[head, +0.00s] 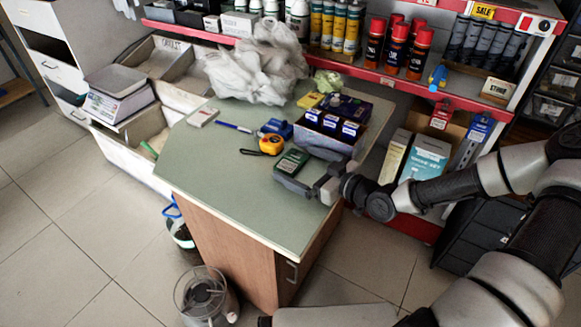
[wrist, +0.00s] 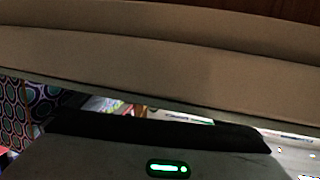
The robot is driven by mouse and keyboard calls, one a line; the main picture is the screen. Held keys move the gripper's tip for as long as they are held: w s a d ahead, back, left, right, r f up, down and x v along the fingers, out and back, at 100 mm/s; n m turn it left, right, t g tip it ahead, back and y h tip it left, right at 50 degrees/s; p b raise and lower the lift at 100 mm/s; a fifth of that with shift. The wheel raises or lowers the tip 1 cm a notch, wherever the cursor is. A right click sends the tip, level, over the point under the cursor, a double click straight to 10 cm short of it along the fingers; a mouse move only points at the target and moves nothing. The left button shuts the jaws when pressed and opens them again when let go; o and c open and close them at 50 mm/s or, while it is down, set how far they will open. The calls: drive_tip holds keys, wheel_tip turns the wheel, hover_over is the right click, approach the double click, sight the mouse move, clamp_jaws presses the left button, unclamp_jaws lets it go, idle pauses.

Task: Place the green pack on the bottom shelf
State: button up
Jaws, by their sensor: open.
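The green pack (head: 292,162) lies on the green counter top (head: 222,168), near its right edge, in the head view. My gripper (head: 289,166) reaches in from the right, low at the counter top. Its jaws are open, with the pack at their tips, apparently between them; contact cannot be told. The red-edged bottom shelf (head: 411,227) of the rack is at the right, behind my arm, and holds upright boxes (head: 427,157). Part of it is hidden by my arm. The wrist view shows beige bands and a dark strip; the pack cannot be made out there.
A dark blue box (head: 335,118), a yellow tape measure (head: 271,144), a blue pen (head: 234,127) and plastic bags (head: 258,65) are on the counter. Spray cans (head: 395,47) stand on the shelf above. The counter's front left is clear. A clear-topped bin (head: 205,296) stands on the floor.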

drive_tip(key=shift+w+a, duration=0.2)
drive_tip(key=shift+w, duration=0.05)
drive_tip(key=c, duration=1.1)
